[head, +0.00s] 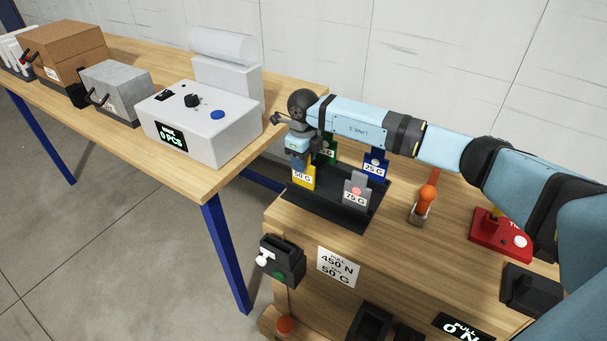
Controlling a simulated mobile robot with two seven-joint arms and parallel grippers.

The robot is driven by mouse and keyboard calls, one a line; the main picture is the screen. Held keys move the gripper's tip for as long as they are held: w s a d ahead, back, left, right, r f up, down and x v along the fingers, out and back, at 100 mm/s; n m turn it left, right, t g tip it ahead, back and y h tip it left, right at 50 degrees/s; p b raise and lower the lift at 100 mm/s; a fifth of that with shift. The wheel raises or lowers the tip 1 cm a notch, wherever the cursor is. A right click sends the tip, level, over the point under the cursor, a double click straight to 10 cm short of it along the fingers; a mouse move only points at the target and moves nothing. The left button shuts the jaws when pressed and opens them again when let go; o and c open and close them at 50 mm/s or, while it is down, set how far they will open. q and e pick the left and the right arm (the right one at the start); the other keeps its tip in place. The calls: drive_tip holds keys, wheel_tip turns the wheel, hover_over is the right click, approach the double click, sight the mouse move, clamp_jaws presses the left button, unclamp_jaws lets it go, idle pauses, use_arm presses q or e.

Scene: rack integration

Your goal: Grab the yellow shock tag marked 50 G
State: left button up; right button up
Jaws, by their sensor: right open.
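The yellow shock tag marked 50 G (303,179) stands in the front left of a black rack (330,207) on the wooden bench. My right gripper (300,165) is directly above the yellow tag, pointing down, with its fingers at the tag's top. The jaws are open, and the fingers hide the tag's upper part. A grey tag marked 75 G (356,192), a blue tag marked 25 G (375,165) and a partly hidden green tag (326,150) stand in the same rack. My left gripper is not in view.
A sign (338,267) on the bench front reads 450 N and 50 G. An orange-handled tool (425,201) and a red box (499,236) stand right of the rack. A white counting machine (203,122) and several boxes stand on the left table.

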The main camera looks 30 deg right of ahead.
clamp_jaws()
drive_tip(key=shift+r, duration=0.15)
